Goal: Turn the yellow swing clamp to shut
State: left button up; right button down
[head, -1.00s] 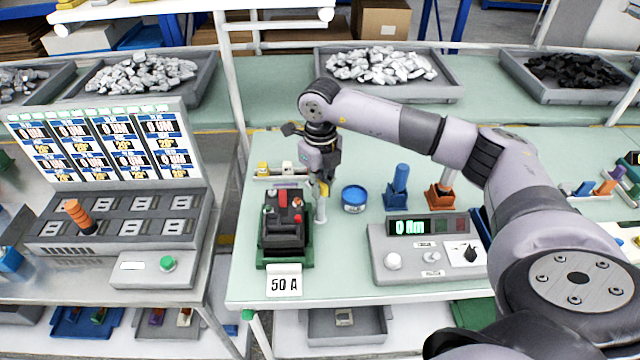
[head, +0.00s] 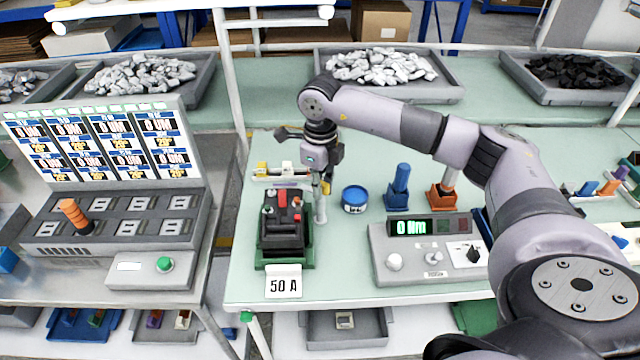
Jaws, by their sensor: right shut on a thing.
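The yellow swing clamp (head: 327,187) shows only as a small yellow patch at the top of a grey upright post (head: 321,210), just right of the black breaker (head: 284,220) in its green holder. My right gripper (head: 320,182) points down at the top of this post and is shut on the clamp. The gripper hides most of the clamp, so its exact angle cannot be told. My left gripper is not in view.
A blue tin (head: 355,199), a blue-handled tool (head: 398,187) and a grey meter box (head: 425,250) stand to the right. A small rack (head: 275,173) lies behind the breaker.

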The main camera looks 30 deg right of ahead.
jog(key=shift+f+n+b, duration=0.1)
jog(key=shift+n+b, duration=0.25)
jog(key=shift+n, duration=0.65)
jog(key=shift+n+b, duration=0.35)
jog(key=shift+n, duration=0.65)
jog(key=shift+n+b, duration=0.45)
jog(key=shift+n, duration=0.35)
jog(key=c, duration=1.5)
grip_release()
jog(key=shift+c, duration=0.2)
